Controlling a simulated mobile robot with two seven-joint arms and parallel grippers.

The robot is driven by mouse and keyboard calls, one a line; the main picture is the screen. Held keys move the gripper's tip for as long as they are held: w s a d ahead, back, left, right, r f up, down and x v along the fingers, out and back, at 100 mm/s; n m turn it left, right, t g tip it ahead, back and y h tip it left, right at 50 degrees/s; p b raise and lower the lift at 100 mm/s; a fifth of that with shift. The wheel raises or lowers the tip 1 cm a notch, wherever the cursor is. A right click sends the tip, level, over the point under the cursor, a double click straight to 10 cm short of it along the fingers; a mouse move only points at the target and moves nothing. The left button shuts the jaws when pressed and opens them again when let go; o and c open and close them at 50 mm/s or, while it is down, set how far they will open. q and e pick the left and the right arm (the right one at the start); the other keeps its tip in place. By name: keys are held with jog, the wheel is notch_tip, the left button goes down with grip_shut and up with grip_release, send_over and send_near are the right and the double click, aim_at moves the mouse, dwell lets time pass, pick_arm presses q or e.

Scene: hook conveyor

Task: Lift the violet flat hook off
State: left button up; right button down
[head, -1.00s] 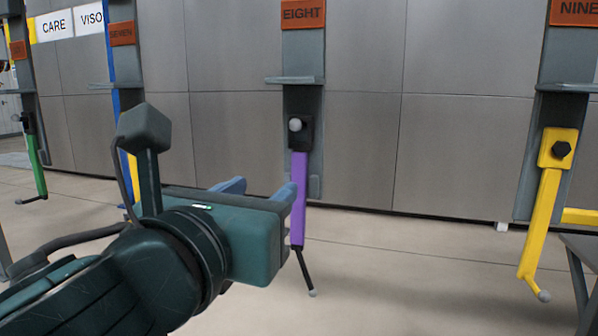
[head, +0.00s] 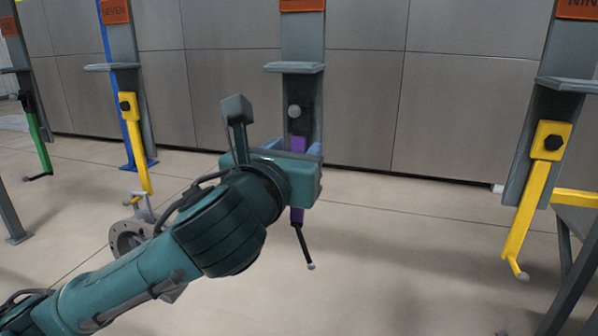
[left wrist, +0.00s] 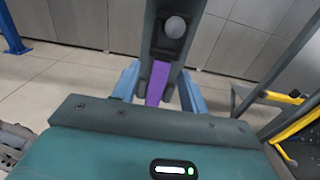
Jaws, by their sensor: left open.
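The violet flat hook (head: 298,216) hangs upright from a dark holder with a pale round knob on the post under the EIGHT sign. Its dark thin foot bends out at the bottom with a pale tip. My left gripper (head: 296,147) is in front of the hook's upper part and hides its middle. In the left wrist view the violet bar (left wrist: 158,83) lies between the two open blue fingers (left wrist: 158,88), below the knob. I cannot tell how far the fingertips reach past the bar. My right gripper is not in view.
A yellow flat hook (head: 535,195) hangs on the right post, near a dark frame. Another yellow hook (head: 137,150) and a green hook (head: 39,142) hang at the left. A ledge (head: 294,67) juts out above the violet hook. The floor below is clear.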

pick_arm(q)
jog(key=shift+c, duration=0.4)
grip_shut()
jog(key=shift+r, duration=0.1)
